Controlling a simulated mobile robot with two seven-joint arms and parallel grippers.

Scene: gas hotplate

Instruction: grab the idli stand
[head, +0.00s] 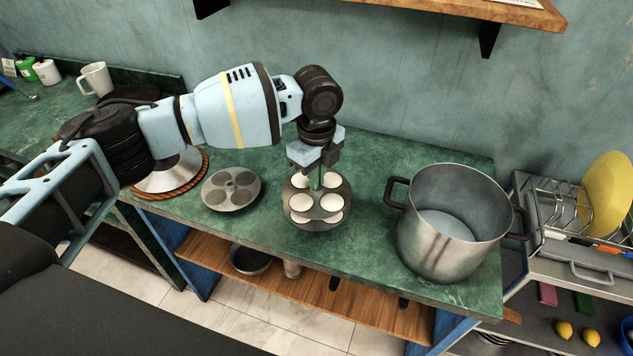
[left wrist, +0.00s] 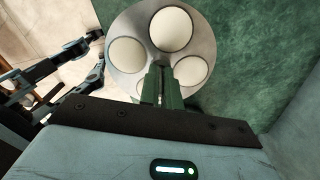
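The idli stand (head: 316,218) is a grey metal stand with round plates holding white idlis around a thin central rod. It is at the front middle of the green counter. My left gripper (head: 317,182) points down over it, with its fingers close together at the rod. In the left wrist view, the fingers (left wrist: 163,85) meet at the middle of the top plate (left wrist: 131,86), with white idlis around them. The rod between the fingers is mostly hidden. Blue and black parts at the left of the wrist view look like my right arm; its finger state is unclear.
A large steel pot (head: 445,255) stands to the right on the counter (head: 375,170). A dish rack (head: 563,210) is at far right. A wooden shelf (head: 490,8) hangs above.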

